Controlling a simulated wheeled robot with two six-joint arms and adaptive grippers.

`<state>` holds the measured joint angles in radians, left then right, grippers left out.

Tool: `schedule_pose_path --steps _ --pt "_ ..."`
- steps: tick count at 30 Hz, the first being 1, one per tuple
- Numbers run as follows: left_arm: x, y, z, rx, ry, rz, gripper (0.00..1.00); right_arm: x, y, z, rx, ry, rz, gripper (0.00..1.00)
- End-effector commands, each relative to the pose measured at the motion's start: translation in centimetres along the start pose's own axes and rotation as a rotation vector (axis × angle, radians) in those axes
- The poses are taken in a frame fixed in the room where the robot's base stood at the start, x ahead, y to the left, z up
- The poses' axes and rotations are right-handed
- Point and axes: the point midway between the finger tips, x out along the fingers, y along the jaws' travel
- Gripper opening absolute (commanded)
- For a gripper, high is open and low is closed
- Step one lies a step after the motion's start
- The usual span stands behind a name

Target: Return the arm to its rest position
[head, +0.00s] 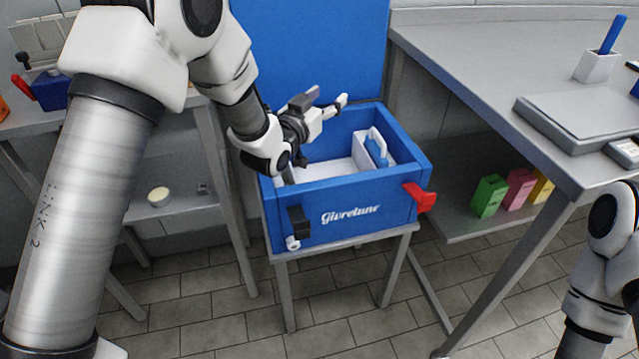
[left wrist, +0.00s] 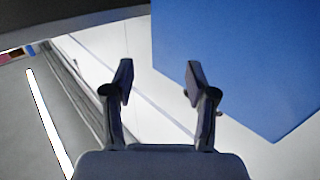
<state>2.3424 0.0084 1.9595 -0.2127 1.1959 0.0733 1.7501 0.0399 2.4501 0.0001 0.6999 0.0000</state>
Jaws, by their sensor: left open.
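My left arm comes in from the left, and my left gripper (head: 328,100) is above the back part of an open blue box. The gripper is open, with nothing between its fingers. In the left wrist view its two fingers (left wrist: 158,82) are spread apart, with pale surface and a blue panel beyond them. Part of my right arm (head: 603,275) shows at the lower right edge; its gripper is out of view.
The blue box (head: 350,204) has a red lever (head: 419,197) and stands on a small metal stand (head: 291,300). A white-and-blue item (head: 375,150) is inside it. A tall blue panel (head: 320,45) rises behind. Metal tables flank it, the right one (head: 470,75) close by.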

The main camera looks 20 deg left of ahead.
Motion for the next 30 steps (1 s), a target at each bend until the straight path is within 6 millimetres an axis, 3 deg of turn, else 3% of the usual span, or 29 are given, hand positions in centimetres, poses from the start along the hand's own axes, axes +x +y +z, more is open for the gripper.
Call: schedule_pose_path --steps 3,6,20,23,30 --pt "0.0 0.0 -2.4 0.001 0.002 0.000 0.57 0.0 0.0 0.0 0.000 0.000 0.000 0.00" --pt "0.0 0.0 -3.4 0.001 -0.001 0.000 0.57 0.0 0.0 0.0 0.000 0.000 0.000 0.00" --pt "0.0 0.0 -3.8 0.000 -0.001 -0.001 0.57 -0.1 0.0 0.0 0.000 0.000 0.000 0.00" --pt "0.0 0.0 -5.0 0.000 -0.001 -0.001 0.57 -1.2 0.0 0.0 0.000 0.000 0.000 0.00" --pt "0.0 0.0 -10.0 0.000 -0.001 -0.001 0.57 -6.4 -0.1 0.0 0.000 0.000 0.000 0.00"
